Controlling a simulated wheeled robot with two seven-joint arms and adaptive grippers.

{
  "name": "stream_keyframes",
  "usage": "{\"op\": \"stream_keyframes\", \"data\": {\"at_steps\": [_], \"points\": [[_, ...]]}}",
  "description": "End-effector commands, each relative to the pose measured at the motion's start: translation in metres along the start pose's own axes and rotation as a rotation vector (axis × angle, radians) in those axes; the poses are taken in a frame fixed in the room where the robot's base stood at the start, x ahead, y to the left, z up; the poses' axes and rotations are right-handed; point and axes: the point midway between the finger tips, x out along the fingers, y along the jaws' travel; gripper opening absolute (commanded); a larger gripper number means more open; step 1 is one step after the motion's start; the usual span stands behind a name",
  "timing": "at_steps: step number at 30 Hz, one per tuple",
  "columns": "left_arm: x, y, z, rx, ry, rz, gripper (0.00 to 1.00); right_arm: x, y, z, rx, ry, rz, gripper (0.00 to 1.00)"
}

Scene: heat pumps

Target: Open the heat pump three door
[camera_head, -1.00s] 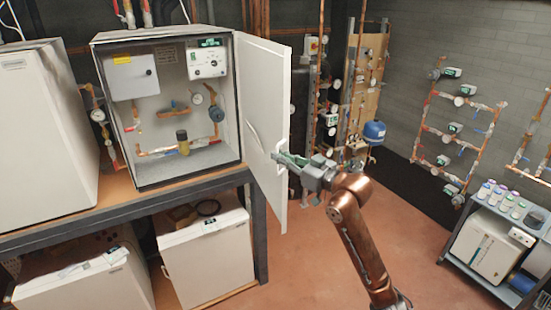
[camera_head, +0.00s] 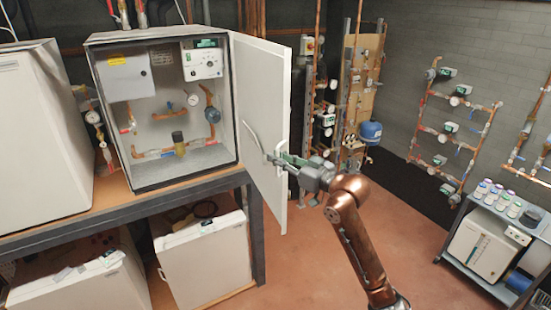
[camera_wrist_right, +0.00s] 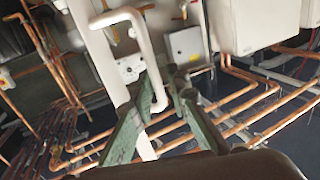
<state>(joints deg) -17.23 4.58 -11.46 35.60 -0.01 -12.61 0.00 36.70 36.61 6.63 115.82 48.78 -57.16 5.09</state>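The heat pump three cabinet (camera_head: 165,52) stands on the bench with its front open and its inside pipes showing. Its white door (camera_head: 262,85) is swung wide out to the right. My right gripper (camera_head: 272,159) is at the handle's lower end. In the right wrist view its green fingers (camera_wrist_right: 160,105) are apart, with the handle's end between them; firm contact cannot be told. My left gripper is not in view.
Another white cabinet (camera_head: 35,120) stands at the left on the bench (camera_head: 130,208). White units (camera_head: 205,260) sit beneath it. Copper pipe racks (camera_head: 450,130) line the right wall, and a small cart (camera_head: 490,240) stands at right. The red floor (camera_head: 330,260) beside my arm is clear.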

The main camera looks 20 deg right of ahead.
Motion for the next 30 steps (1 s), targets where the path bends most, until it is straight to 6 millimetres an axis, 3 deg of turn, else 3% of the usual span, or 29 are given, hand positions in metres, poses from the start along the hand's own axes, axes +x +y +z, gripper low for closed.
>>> {"op": "stream_keyframes", "data": {"at_steps": [8, 21, 30], "points": [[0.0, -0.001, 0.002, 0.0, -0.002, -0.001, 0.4, -0.006, -0.001, 0.001, 0.0, -0.001, -0.002, 0.15], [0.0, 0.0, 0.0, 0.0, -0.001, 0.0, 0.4, -0.091, 0.0, 0.002, -0.002, -0.003, 0.002, 0.15], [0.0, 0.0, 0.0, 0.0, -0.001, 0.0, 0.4, -0.12, -0.001, 0.0, -0.001, -0.001, 0.0, 0.15]]}}
